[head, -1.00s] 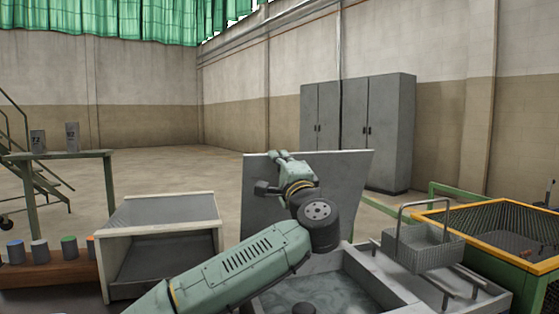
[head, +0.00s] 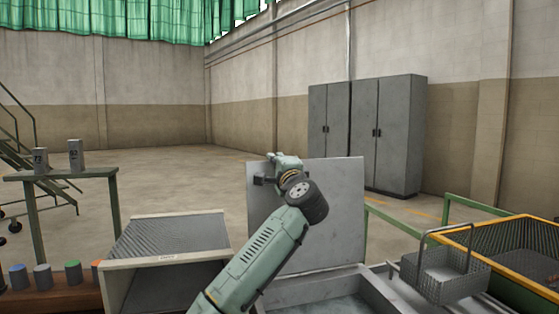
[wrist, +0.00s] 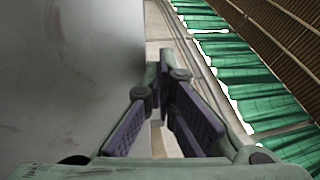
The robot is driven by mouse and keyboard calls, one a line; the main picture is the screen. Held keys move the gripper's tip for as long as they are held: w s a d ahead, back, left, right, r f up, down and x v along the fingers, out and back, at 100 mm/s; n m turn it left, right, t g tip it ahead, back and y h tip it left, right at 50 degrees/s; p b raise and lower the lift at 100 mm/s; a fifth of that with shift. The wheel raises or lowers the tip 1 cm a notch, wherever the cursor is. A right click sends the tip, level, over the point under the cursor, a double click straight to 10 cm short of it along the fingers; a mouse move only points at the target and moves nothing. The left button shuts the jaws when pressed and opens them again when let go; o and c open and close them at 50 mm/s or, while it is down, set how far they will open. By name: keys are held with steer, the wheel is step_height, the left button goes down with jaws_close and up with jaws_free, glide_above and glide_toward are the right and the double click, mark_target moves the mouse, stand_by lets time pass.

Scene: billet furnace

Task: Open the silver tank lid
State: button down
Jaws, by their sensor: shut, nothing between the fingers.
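The silver tank lid (head: 325,215) stands raised, close to upright, at the back edge of the tank (head: 345,302) in the head view. Its flat grey face also fills the left of the wrist view (wrist: 65,80). My gripper (head: 284,157) is at the lid's upper left, by its top edge. In the wrist view my gripper (wrist: 160,72) is shut and empty, with its fingers just right of the lid's edge. I cannot tell whether it touches the lid. My arm hides part of the lid and tank.
A wire basket (head: 445,275) sits right of the tank, beside a yellow-rimmed bin (head: 500,225). An open-fronted grey box (head: 170,240) stands to the left, with several coloured-top cylinders (head: 72,272) beyond it. Grey cabinets (head: 390,135) stand behind. The floor behind the lid is clear.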

steer(key=shift+w+a+f, duration=0.1)
steer(key=shift+w+a, duration=0.15)
steer(key=shift+w, duration=0.55)
steer(key=shift+s+d, duration=0.1)
steer(key=shift+s, duration=0.05)
